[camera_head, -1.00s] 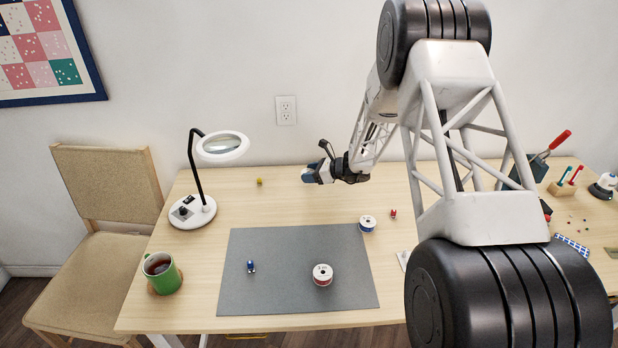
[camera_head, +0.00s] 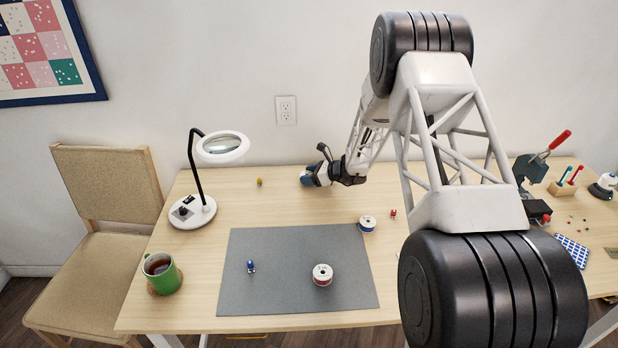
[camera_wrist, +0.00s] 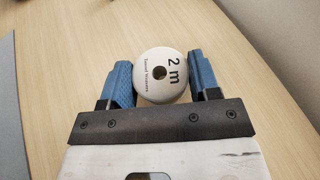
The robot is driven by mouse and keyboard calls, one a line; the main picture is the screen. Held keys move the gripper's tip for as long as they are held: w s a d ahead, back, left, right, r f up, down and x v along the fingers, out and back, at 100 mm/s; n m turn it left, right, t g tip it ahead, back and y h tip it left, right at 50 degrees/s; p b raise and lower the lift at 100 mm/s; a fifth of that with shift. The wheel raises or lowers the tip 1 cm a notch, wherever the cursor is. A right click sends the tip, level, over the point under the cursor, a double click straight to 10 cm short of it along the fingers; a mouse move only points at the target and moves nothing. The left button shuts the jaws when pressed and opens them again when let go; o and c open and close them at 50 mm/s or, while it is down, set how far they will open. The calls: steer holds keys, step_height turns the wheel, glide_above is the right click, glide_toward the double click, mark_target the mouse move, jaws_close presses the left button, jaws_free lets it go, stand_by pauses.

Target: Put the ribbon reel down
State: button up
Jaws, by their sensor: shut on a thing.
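My gripper (camera_wrist: 162,82) is shut on a ribbon reel (camera_wrist: 147,78). In the wrist view the reel's round white face shows between the two blue fingers, with a dark centre hole and the print "2 m". Bare wood lies behind it; I cannot tell whether the reel touches the table. In the head view my gripper (camera_head: 307,178) is over the back middle of the table (camera_head: 215,245), and the held reel cannot be made out there. A white reel with red (camera_head: 322,275) stands on the grey mat (camera_head: 285,300). A white reel with blue (camera_head: 367,224) stands at the mat's upper right corner.
A magnifier lamp (camera_head: 193,212) stands at the left, with a green mug (camera_head: 165,278) in front of it. A small yellow-green item (camera_head: 259,181) lies left of my gripper. A small blue item (camera_head: 250,266) is on the mat, and a small red one (camera_head: 393,214) lies right of it.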

steer(key=shift+f, duration=0.4)
steer(key=shift+f, duration=0.1)
steer(key=o, duration=0.9)
steer(key=shift+v, duration=0.8)
steer(key=v, duration=1)
steer(key=shift+s+d, duration=0.15)
steer(key=shift+d, duration=0.05)
